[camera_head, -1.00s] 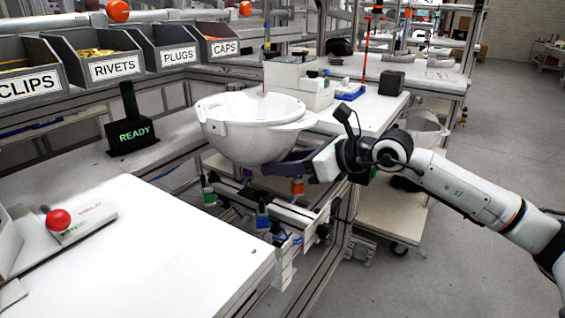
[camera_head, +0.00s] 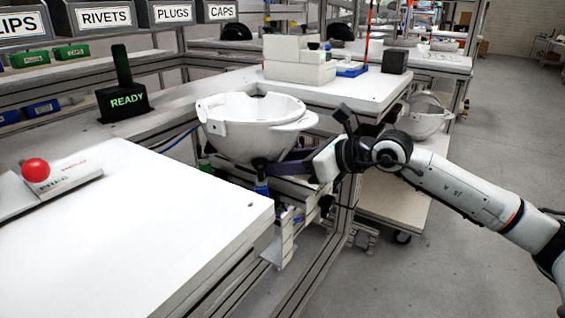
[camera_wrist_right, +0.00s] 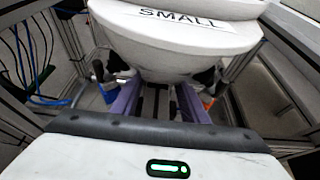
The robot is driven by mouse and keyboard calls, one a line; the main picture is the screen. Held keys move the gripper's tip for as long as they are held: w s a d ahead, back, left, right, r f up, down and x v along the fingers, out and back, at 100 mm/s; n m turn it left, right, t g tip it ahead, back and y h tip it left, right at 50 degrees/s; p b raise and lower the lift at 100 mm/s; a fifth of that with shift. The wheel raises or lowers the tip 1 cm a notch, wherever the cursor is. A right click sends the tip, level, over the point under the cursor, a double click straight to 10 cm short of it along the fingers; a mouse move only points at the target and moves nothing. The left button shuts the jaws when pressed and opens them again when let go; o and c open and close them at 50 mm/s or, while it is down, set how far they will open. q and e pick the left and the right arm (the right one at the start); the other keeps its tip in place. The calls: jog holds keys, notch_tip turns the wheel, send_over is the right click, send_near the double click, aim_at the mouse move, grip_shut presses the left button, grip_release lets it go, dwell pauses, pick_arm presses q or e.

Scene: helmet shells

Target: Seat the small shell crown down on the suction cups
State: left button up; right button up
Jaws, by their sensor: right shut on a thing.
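The small shell (camera_head: 245,140), a white bowl-like helmet shell, is crown down with its open side up. It also shows in the wrist view, with its SMALL label (camera_wrist_right: 185,18). My right gripper (camera_head: 285,168) is shut on the shell, its purple fingers reaching under the right side. In the wrist view the fingers (camera_wrist_right: 158,100) run to the shell's underside. The suction cup fixture lies directly below, with a blue part (camera_head: 262,187) just under the crown. The shell hides most of the cups, so I cannot tell whether it touches them. My left gripper is out of view.
A white table (camera_head: 150,235) with a red button (camera_head: 36,170) fills the front left. A READY sign (camera_head: 126,100) stands behind it. A bench with white boxes (camera_head: 298,62) is behind the shell. Another shell (camera_head: 422,115) sits at right. Hoses (camera_wrist_right: 35,50) hang beside the fixture.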

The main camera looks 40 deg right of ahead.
aim_at(298, 184)
jog(key=shift+r, duration=0.1)
jog(key=o, duration=1.3)
jog(key=shift+o, duration=0.5)
jog(key=shift+s+d+r, duration=0.1)
jog(key=shift+s+d, duration=0.15)
jog(key=shift+s, duration=0.25)
jog(key=shift+s+d+r, duration=0.1)
jog(key=shift+s+d, duration=0.1)
jog(key=shift+s, duration=0.3)
jog(key=shift+b+v, duration=0.35)
jog(key=shift+v, duration=0.65)
jog(key=v, duration=0.5)
jog(key=shift+s+r, duration=0.1)
jog(key=shift+r, duration=0.2)
jog(key=shift+s+d+r+p, duration=0.1)
jog(key=shift+s+d+p, duration=0.05)
jog(key=shift+s+p, duration=0.15)
